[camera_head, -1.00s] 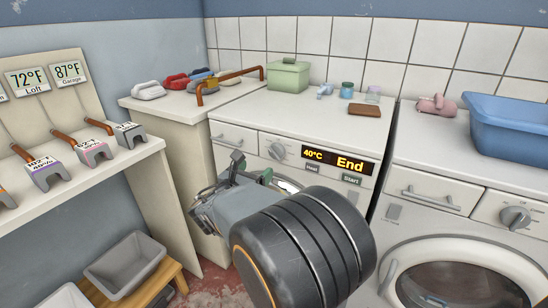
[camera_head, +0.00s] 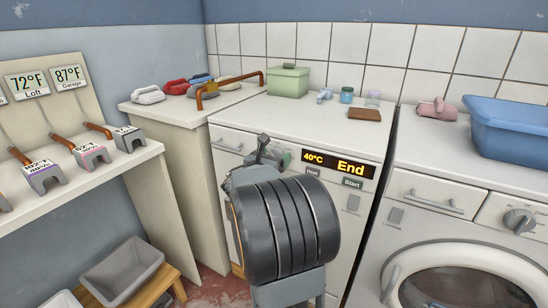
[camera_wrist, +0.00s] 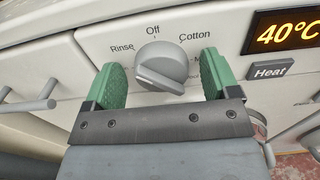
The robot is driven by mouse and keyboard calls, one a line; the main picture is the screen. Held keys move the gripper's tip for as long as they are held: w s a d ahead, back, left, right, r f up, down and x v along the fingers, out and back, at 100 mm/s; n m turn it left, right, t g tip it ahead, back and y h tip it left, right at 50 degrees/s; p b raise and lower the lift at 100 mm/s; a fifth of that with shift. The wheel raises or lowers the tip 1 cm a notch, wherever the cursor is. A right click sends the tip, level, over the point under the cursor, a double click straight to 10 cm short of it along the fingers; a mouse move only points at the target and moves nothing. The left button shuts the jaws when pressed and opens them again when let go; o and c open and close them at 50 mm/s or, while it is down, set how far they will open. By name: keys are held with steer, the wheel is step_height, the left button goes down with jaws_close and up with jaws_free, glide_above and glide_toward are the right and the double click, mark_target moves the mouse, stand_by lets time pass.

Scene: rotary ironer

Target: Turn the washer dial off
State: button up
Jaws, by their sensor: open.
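The washer (camera_head: 330,225) is the white machine in the middle, with a lit display (camera_head: 338,164) reading 40°C and End. Its grey dial (camera_wrist: 162,66) is in the middle of the wrist view, with the labels Rinse, Off and Cotton around it. The raised grip of the dial slants down to the right, away from the Off label at the top. My gripper (camera_wrist: 164,78) is open, with one green finger on each side of the dial. I cannot tell whether the fingers touch it. In the head view my gripper (camera_head: 264,149) is in front of the panel and partly hides the dial.
A Heat button (camera_wrist: 270,71) is right of the dial, and a Start button (camera_head: 353,183) is below the display. A drawer handle (camera_wrist: 30,100) is at the left. A green box (camera_head: 288,81) and small items stand on top. A second machine (camera_head: 450,215) stands to the right.

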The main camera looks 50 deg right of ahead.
steer(key=shift+c, duration=0.5)
steer(key=c, duration=0.8)
steer(key=shift+o, duration=0.2)
steer(key=shift+f+b, duration=0.1)
steer(key=shift+b, duration=0.25)
steer(key=shift+f+m+b, duration=0.1)
steer(key=shift+m+b, duration=0.6)
steer(key=shift+b, duration=0.15)
steer(key=m+b, duration=0.2)
steer(key=b, duration=0.1)
steer(key=shift+s+f, duration=0.1)
steer(key=shift+f, duration=0.05)
steer(key=m+b, duration=0.3)
steer(key=b, duration=0.2)
steer(key=shift+m, duration=0.4)
steer(key=shift+m+b, duration=0.6)
steer(key=shift+b, duration=0.3)
steer(key=shift+r+m, duration=0.25)
steer(key=shift+m, duration=0.05)
